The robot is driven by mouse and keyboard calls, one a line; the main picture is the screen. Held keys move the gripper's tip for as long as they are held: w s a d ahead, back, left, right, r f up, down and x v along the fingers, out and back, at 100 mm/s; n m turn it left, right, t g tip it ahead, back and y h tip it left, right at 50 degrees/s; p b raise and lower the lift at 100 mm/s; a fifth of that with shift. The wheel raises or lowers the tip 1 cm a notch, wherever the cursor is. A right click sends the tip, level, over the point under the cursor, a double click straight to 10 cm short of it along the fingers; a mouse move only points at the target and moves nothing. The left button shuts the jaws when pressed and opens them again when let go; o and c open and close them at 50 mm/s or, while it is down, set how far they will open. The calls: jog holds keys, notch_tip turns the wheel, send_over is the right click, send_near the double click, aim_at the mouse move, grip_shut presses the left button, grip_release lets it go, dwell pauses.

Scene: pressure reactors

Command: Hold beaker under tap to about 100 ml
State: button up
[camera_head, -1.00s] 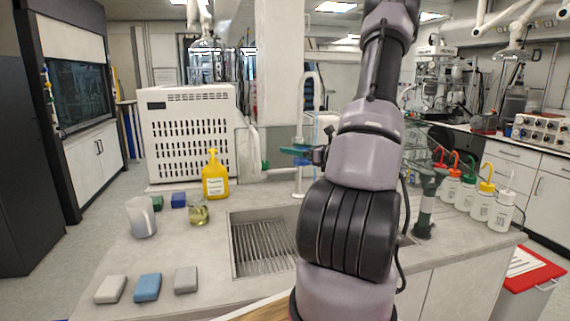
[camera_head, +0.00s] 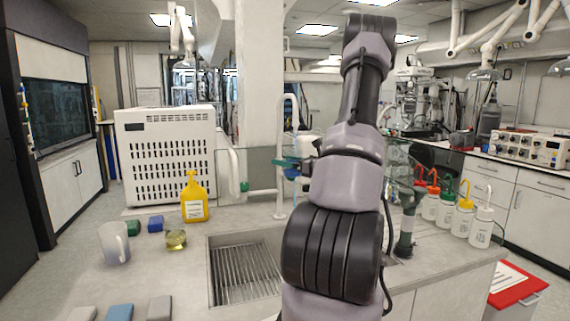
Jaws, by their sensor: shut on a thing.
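The tap is a tall white gooseneck (camera_head: 281,140) behind the sink (camera_head: 243,270), with a green handle (camera_head: 286,162) beside my wrist. My arm rises through the middle of the view and covers the right part of the sink. My gripper is hidden behind the arm, and so is anything held in it. No water stream can be made out. A small glass beaker (camera_head: 175,239) with yellowish liquid stands on the counter left of the sink. A larger translucent jug with a handle (camera_head: 115,243) stands further left.
Several wash bottles (camera_head: 463,217) line the counter's right side. A white slotted cabinet (camera_head: 166,160) stands behind. The counter left of the sink has free room.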

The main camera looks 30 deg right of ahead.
dwell(0.3)
jog(key=w+d, duration=0.5)
jog(key=w, duration=0.1)
jog(key=shift+d, duration=0.15)
dwell(6.7)
